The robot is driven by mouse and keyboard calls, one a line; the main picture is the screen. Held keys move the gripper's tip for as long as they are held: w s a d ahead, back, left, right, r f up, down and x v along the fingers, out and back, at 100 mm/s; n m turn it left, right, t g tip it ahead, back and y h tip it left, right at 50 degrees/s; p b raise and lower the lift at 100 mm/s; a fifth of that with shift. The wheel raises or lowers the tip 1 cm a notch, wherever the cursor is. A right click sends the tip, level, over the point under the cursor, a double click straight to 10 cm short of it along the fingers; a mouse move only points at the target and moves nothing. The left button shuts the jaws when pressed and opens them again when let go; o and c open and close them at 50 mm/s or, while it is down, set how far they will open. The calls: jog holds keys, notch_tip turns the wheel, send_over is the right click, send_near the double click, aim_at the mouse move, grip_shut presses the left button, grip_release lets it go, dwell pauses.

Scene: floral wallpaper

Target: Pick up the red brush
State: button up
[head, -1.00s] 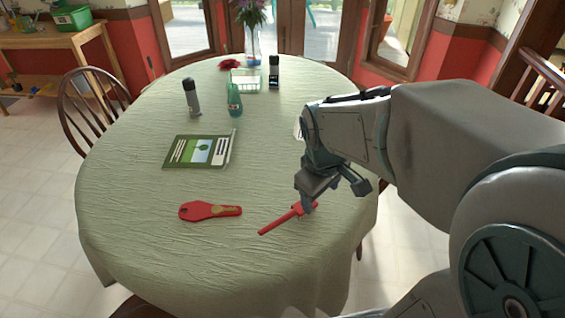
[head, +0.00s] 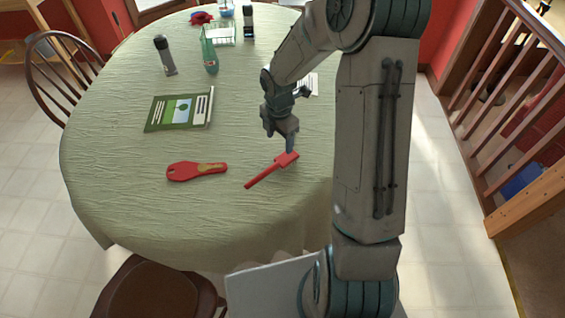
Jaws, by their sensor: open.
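The red brush (head: 268,171) lies on the green-clothed table (head: 120,196) near its front right. Its thin handle points to the lower left and its wider head is at the upper right. My gripper (head: 286,146) points down at the brush head, its tip right at or just above it. I cannot tell whether it touches. The jaws are open, with the brush not held. The arm comes in from the right and hides part of the table's right side.
A red flat paddle-like item (head: 197,171) lies left of the brush. A green book (head: 180,110) lies behind it. A brown chair (head: 155,286) is at the front edge.

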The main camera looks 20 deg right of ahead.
send_over(282, 159)
jog(key=f, duration=0.5)
jog(key=shift+w+a, duration=0.1)
jog(key=shift+a, duration=0.25)
jog(key=shift+s+d+f+p, duration=0.1)
jog(key=shift+d+f+p, duration=0.05)
jog(key=shift+f, duration=0.75)
jog(key=shift+s+d+f+p, duration=0.1)
jog(key=shift+d+f+p, duration=0.1)
jog(key=shift+f, duration=0.75)
jog(key=shift+d+f+p, duration=0.1)
jog(key=shift+f+p, duration=0.05)
jog(key=shift+f, duration=0.75)
jog(key=c, duration=1.3)
jog(key=shift+o, duration=0.2)
jog(key=shift+r, duration=0.15)
